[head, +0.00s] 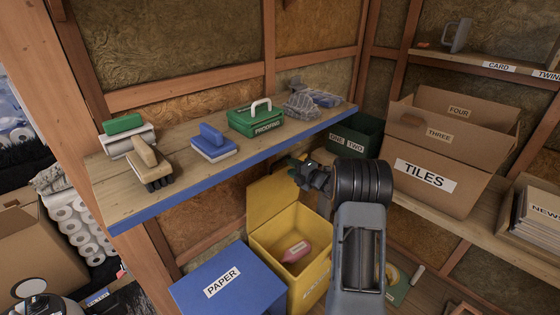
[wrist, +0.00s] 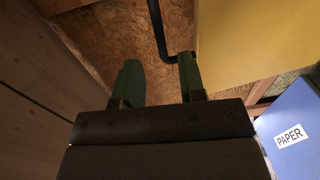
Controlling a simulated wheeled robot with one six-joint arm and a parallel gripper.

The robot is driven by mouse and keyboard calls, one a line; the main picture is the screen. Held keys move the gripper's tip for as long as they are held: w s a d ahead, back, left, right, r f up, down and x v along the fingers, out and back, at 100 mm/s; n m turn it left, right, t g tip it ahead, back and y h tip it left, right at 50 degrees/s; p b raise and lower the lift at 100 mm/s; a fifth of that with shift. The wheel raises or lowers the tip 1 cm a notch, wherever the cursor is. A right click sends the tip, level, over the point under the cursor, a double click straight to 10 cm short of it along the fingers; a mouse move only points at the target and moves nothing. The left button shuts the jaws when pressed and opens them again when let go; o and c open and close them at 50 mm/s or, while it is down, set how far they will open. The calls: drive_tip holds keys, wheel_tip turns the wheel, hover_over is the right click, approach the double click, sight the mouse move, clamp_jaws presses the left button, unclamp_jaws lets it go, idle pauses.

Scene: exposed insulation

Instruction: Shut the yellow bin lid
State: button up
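The yellow bin (head: 312,283) stands below the shelf in the head view. Its yellow lid (head: 272,203) is open, raised upright at the back of the bin. A pink bottle-like item (head: 296,252) lies inside. My gripper (head: 296,168) is near the lid's upper right corner; the head view does not show whether they touch. In the wrist view, my gripper (wrist: 159,62) has its two green fingers apart with nothing clearly between them. A yellow panel (wrist: 235,35) lies right of the fingers, and a dark bent bar (wrist: 158,30) shows beyond them.
A blue bin marked PAPER (head: 225,282) stands left of the yellow bin. A wooden shelf with a blue edge (head: 240,165) holds brushes and a green box (head: 256,121) above. A TILES carton (head: 430,183) and a dark green bin (head: 352,137) stand to the right.

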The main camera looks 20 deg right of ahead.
sight(280, 161)
drive_tip(key=x, duration=0.7)
drive_tip(key=shift+w+a, duration=0.1)
drive_tip(key=shift+w, duration=0.05)
clamp_jaws()
drive_tip(key=shift+f, duration=0.1)
idle(0.3)
